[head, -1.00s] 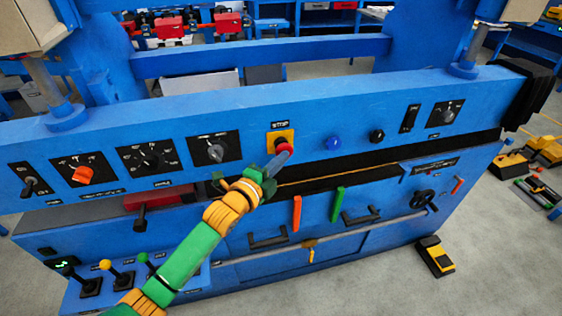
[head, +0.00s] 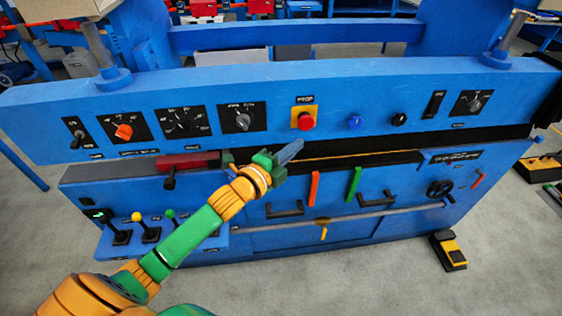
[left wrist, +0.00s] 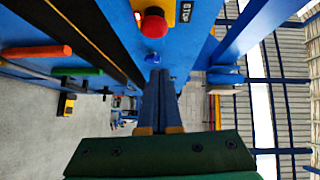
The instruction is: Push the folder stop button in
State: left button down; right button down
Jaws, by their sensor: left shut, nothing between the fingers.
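The stop button is a red mushroom button (head: 306,121) on a yellow plate, on the front of the blue machine panel (head: 370,85). It also shows in the left wrist view (left wrist: 153,24), near the top. My left gripper (head: 291,150) is shut and empty. In the head view its fingertips are below and slightly left of the button, apart from it. In the left wrist view the closed fingers (left wrist: 161,95) point up the picture, below the button. My right gripper is not in view.
A blue button (head: 354,122) and a black button (head: 399,119) sit right of the stop button. Below are an orange handle (head: 314,188), a green handle (head: 353,182) and a red block (head: 188,161).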

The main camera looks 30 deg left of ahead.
pick_arm(q)
jog(key=a+v, duration=0.1)
jog(key=v, duration=0.4)
jog(key=s+a+f+n+g+y, duration=0.1)
jog(key=s+a+f+n+g, duration=0.15)
jog(key=f, duration=0.75)
jog(key=s+a+f+n+g+y, duration=0.1)
jog(key=s+f+n+g+y, duration=0.2)
jog(key=f, duration=0.7)
jog(key=s+a+f+n+g, duration=0.25)
jog(key=f+n, duration=0.25)
jog(key=f, duration=0.6)
jog(key=s+d+f+n+g, duration=0.2)
jog(key=s+f, duration=0.3)
jog(key=s, duration=0.4)
jog(key=s+d+f+n+g, duration=0.2)
jog(key=s+f, duration=0.3)
jog(key=s, duration=0.4)
jog(key=s+d+f+n+g, duration=0.2)
jog(key=s+f, duration=0.4)
jog(key=s, duration=0.4)
jog(key=shift+d+n+g+b, duration=0.35)
jog(key=shift+d+g, duration=0.55)
jog(key=shift+d, duration=0.1)
